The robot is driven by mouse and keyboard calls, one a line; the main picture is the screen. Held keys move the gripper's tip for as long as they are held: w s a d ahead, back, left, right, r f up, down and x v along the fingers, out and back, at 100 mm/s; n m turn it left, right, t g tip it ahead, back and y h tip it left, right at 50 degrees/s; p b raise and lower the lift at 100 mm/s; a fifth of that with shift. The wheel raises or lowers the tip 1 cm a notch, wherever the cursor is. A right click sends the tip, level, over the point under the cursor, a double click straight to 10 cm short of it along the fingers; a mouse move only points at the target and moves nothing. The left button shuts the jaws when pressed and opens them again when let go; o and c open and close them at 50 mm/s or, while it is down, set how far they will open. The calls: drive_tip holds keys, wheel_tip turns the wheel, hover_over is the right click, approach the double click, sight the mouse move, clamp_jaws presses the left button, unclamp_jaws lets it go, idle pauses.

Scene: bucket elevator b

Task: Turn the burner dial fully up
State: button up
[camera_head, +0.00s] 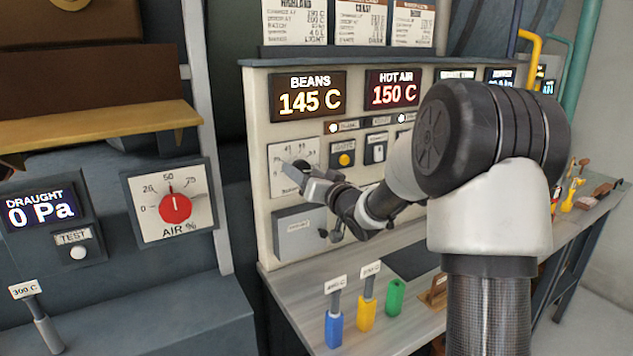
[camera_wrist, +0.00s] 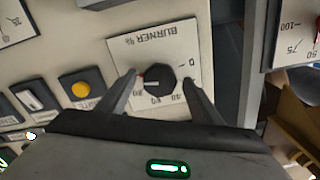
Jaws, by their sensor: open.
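The burner dial (camera_wrist: 160,80) is a black knob on a white scale plate marked BURNER % in the wrist view, where the plate appears upside down. My gripper (camera_wrist: 165,78) is open, with one finger on each side of the knob. I cannot tell whether the fingers touch it. In the head view my gripper (camera_head: 296,176) is at the burner plate (camera_head: 285,153) on the panel's left side and hides the knob. The knob's exact setting is hard to read.
The panel has a BEANS display (camera_head: 308,96) at 145 C and a HOT AIR display (camera_head: 393,88) at 150 C. An orange button (camera_head: 344,159) is right of the burner plate. A red air dial (camera_head: 175,208) is at left. Blue (camera_head: 334,328), yellow (camera_head: 366,312) and green (camera_head: 395,297) holders stand on the counter.

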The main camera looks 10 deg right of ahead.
drive_tip(key=v, duration=1.7)
